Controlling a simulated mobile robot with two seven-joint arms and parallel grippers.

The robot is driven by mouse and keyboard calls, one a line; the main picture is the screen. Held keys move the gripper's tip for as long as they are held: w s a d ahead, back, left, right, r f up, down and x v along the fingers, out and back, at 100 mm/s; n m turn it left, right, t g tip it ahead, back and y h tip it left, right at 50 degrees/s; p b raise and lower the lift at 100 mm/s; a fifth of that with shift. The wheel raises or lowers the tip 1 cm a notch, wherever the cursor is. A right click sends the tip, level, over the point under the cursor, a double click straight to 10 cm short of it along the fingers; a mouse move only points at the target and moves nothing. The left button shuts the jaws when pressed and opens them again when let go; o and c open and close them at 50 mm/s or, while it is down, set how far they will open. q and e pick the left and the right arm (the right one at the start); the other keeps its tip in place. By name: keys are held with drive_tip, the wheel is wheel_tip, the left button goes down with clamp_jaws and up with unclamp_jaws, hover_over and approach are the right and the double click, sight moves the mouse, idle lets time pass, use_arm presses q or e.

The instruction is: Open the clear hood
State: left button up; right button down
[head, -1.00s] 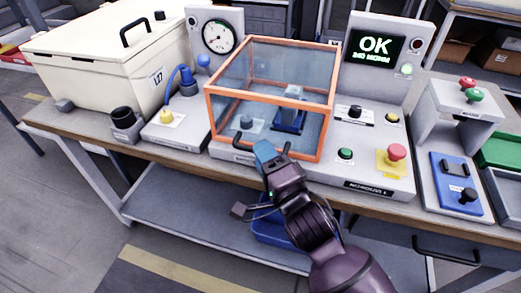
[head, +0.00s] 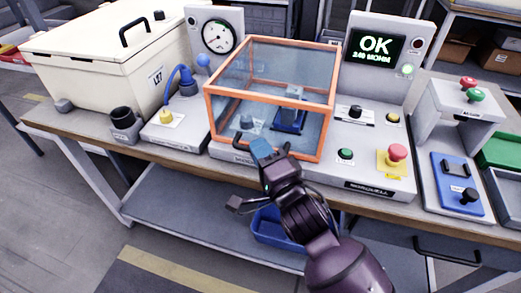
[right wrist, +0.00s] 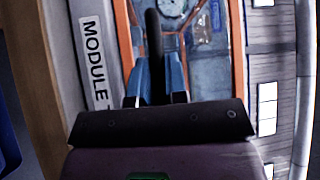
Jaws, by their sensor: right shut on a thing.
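The clear hood (head: 270,95) is a see-through box with orange edges, standing closed on the grey machine base in the head view. Its dark handle (head: 243,155) runs along the lower front edge. My right gripper (head: 262,152) is at the front of the hood, with its blue fingers at the handle. In the right wrist view the blue fingers (right wrist: 156,82) are closed around the dark handle bar (right wrist: 153,40). Inside the hood a blue fixture (head: 289,121) shows through the panels. My left gripper is not in view.
A display reading OK (head: 375,46) stands behind right of the hood, and a dial gauge (head: 217,37) behind left. A red button (head: 397,152) and a green button (head: 345,154) sit right of the hood. A cream cooler box (head: 105,60) stands at left.

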sight(267, 96)
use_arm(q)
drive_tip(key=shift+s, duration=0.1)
